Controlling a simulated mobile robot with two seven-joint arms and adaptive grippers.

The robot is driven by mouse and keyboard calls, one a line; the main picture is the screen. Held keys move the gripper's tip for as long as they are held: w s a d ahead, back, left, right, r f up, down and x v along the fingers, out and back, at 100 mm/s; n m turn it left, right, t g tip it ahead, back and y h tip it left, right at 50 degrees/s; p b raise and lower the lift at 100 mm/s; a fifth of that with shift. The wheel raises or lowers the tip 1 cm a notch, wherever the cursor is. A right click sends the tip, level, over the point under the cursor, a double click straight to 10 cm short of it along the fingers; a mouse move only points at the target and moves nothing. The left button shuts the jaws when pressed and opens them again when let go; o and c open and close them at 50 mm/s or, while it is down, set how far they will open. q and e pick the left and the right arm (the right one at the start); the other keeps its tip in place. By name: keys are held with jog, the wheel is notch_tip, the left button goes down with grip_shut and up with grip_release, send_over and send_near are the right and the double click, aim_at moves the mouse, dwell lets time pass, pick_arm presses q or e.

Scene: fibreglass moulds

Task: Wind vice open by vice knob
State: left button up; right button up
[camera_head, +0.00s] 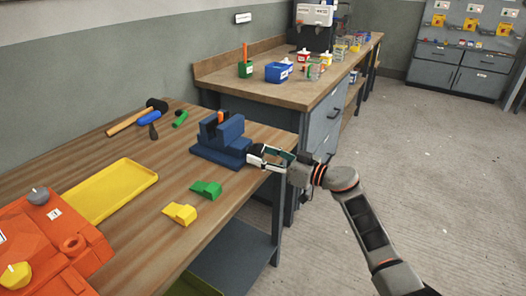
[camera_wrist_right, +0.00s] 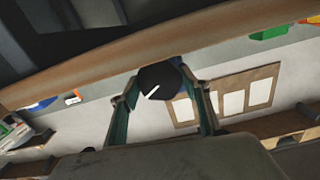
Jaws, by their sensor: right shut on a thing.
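The blue vice (camera_head: 217,152) stands at the right edge of the wooden workbench, with a small orange and dark piece (camera_head: 221,118) showing between its jaws. My right gripper (camera_head: 256,158) reaches in from the right at the vice's front end. In the right wrist view the round black vice knob (camera_wrist_right: 158,80), with a white line across its face, sits between the two fingers of the right gripper (camera_wrist_right: 160,88). The gripper is shut on the knob. My left gripper is not in view.
The workbench (camera_head: 145,205) also bears a yellow tray (camera_head: 110,190), green (camera_head: 206,189) and yellow (camera_head: 180,213) blocks, a hammer (camera_head: 137,117) and an orange machine (camera_head: 50,245). A second bench (camera_head: 290,92) stands behind. The floor at right is clear.

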jog(key=shift+r+p, duration=0.6)
jog(key=shift+f+n+p, duration=0.1)
jog(key=shift+n+p, duration=0.3)
jog(key=shift+p, duration=0.1)
jog(key=shift+f+p, duration=0.15)
jog(key=shift+p, duration=0.25)
jog(key=shift+f+n+p, duration=0.3)
jog(key=shift+n+p, duration=0.25)
jog(key=shift+n, duration=0.25)
jog(key=shift+f+n, duration=0.15)
jog(key=shift+n, duration=0.95)
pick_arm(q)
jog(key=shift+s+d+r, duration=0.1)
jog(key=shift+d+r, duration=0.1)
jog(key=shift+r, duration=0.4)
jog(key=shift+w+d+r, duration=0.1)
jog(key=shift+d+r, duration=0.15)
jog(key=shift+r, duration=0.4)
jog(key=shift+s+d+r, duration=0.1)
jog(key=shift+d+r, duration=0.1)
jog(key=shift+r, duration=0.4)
pick_arm(e)
jog(key=shift+n, duration=0.7)
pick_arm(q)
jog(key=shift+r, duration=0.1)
